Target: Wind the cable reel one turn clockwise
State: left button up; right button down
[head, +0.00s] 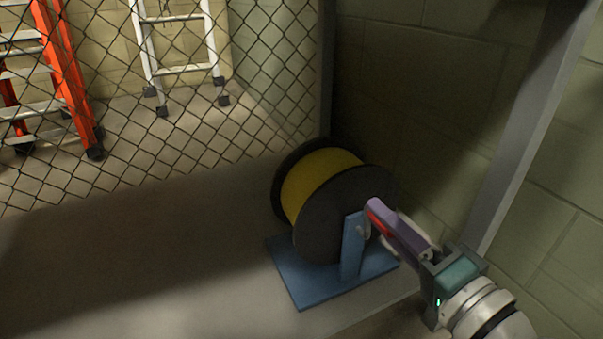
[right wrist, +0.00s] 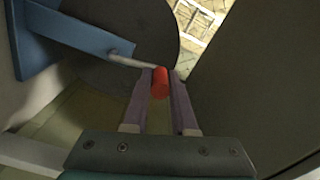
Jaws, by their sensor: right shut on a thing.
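The cable reel stands on a blue base (head: 312,284) with a blue upright (head: 352,246). It has dark round flanges (head: 325,220) and yellow cable (head: 315,180) wound between them. In the right wrist view a grey crank arm (right wrist: 132,60) runs from the blue upright (right wrist: 85,36) to a red handle (right wrist: 160,84). My right gripper (head: 376,214) is shut on the red handle, which sits between its two purple fingers (right wrist: 160,90). In the head view the fingers hide most of the handle and crank. My left gripper is not in view.
A chain-link fence (head: 190,130) stands behind the reel, with an orange ladder (head: 62,75) and a white ladder (head: 182,70) beyond it. A block wall (head: 430,90) and a grey post (head: 530,130) are close on the right. Floor left of the reel is clear.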

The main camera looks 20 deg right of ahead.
jog(key=shift+d+m, duration=0.5)
jog(key=shift+m, duration=0.3)
jog(key=c, duration=0.7)
grip_release()
